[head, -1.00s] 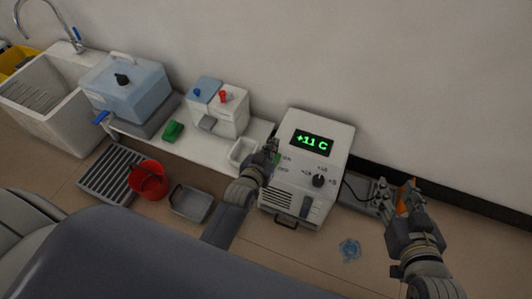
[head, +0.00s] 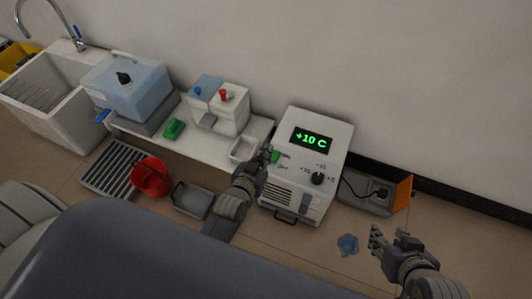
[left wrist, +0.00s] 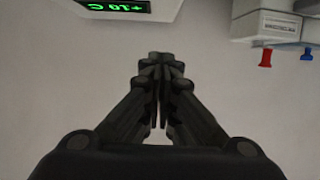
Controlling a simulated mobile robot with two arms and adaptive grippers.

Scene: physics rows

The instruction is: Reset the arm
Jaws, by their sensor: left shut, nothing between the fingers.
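My left gripper (head: 268,151) is shut and empty. In the head view it is at the left edge of the white control unit (head: 333,139), beside the green switch (head: 275,157); whether it touches is not clear. The left wrist view shows its closed fingers (left wrist: 160,68), with the unit's display at top left. The display (head: 311,140) reads +10 C in green. My right gripper (head: 376,239) is over the floor at lower right, apart from the unit and the socket box; its fingers are too small to judge.
A grey socket box (head: 372,201) with a plug and an upright orange flap (head: 402,193) is right of the unit. A blue patch (head: 348,244) lies on the floor. A white shelf (head: 150,137), red bucket (head: 151,178) and grey tray (head: 192,199) are at left.

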